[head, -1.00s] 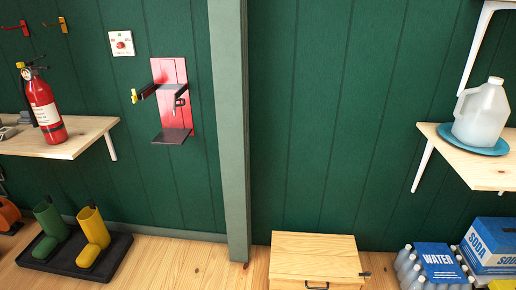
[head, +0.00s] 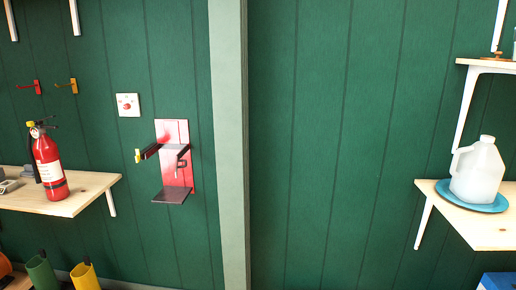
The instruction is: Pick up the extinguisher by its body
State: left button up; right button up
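A red fire extinguisher (head: 49,170) with a pale label and a black and yellow top stands upright on a wooden shelf (head: 85,192) at the left. Its body is in full view and nothing holds it. A red wall bracket (head: 174,158) with a dark lower ledge hangs empty on the green wall to its right. Neither of my grippers shows in the head view.
Small grey items (head: 10,184) lie left of the extinguisher. A white jug (head: 479,170) stands on a blue plate (head: 471,203) on the right shelf. Green (head: 41,272) and yellow (head: 84,276) boots show at the bottom left. A pale post (head: 229,150) divides the wall.

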aim_at(47, 157)
jog(key=i+l+u, duration=0.2)
jog(key=u, duration=0.2)
jog(key=i+l+u, duration=0.15)
jog(key=l+u, duration=0.25)
jog(key=i+j+z, duration=0.1)
jog(key=i+j, duration=0.2)
jog(key=j, duration=0.25)
jog(key=i+j+z, duration=0.15)
jog(key=j, duration=0.35)
jog(key=i+j+z, duration=0.1)
jog(key=i+j, duration=0.2)
jog(key=j, duration=0.3)
jog(key=i+j+z, duration=0.15)
jog(key=j, duration=0.45)
jog(key=i+j+z, duration=0.1)
jog(key=i+j, duration=0.15)
jog(key=j, duration=0.35)
jog(key=i+j+z, duration=0.15)
jog(key=j, duration=0.5)
jog(key=i+j+z, duration=0.1)
jog(key=j, duration=0.55)
jog(key=i+j+z, duration=0.15)
jog(key=j, duration=0.5)
